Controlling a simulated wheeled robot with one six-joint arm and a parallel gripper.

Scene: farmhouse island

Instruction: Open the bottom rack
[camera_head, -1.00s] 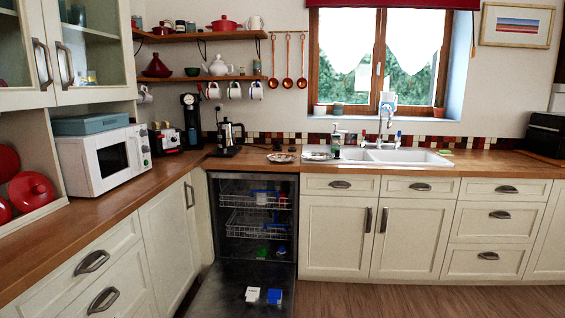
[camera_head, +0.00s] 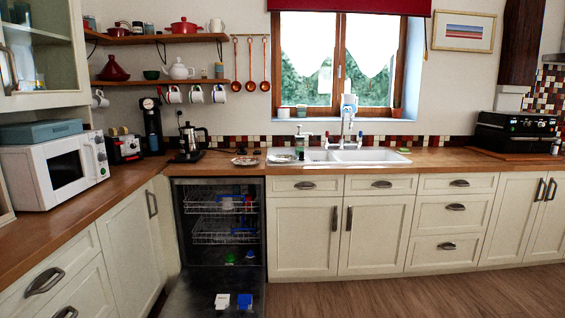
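The dishwasher stands under the counter left of the sink, with its door (camera_head: 190,297) folded down flat toward me. Inside are two wire racks. The bottom rack (camera_head: 225,238) sits inside the cavity, below the upper rack (camera_head: 205,206), which holds a few small items. A green item (camera_head: 230,258) and a blue item (camera_head: 251,256) show low in the cavity, under the bottom rack. A white item (camera_head: 222,301) and a blue item (camera_head: 245,301) lie on the lowered door. My gripper is not in view.
Base cabinets run right of the dishwasher under the sink (camera_head: 350,157). A corner cabinet (camera_head: 132,235) and a counter with a microwave (camera_head: 55,168) stand at the left. The wooden floor (camera_head: 400,294) in front of the right cabinets is clear.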

